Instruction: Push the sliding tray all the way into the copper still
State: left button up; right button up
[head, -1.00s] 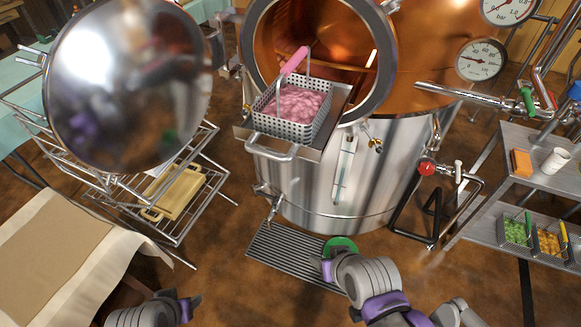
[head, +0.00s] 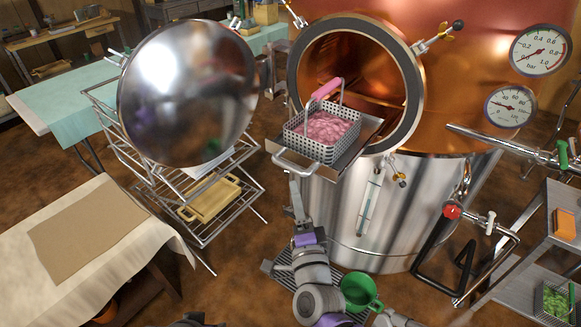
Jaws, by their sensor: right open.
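The copper still (head: 460,90) has its round front opening uncovered. The metal sliding tray (head: 352,150) sticks out of that opening towards me, with a bar handle (head: 292,167) along its front edge. A perforated metal basket (head: 318,146) of pink contents stands on the tray, with its pink-gripped handle up. My right gripper (head: 295,190) is open, just below the tray's handle in the picture. It looks empty, and I cannot tell whether it touches the tray. My left gripper is not in view; only a dark sliver of my arm shows at the bottom edge.
The still's round polished door (head: 188,92) is swung open to the left. A wire rack (head: 225,205) holds a yellow tray below it. Red-handled piping (head: 452,211) and a metal shelf (head: 548,228) are at right.

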aim_at(289, 164)
jog(key=x, duration=0.9)
jog(key=shift+w+p, duration=0.25)
jog(key=shift+p, duration=0.15)
jog(key=shift+c, duration=0.2)
grip_shut()
dwell(0.7)
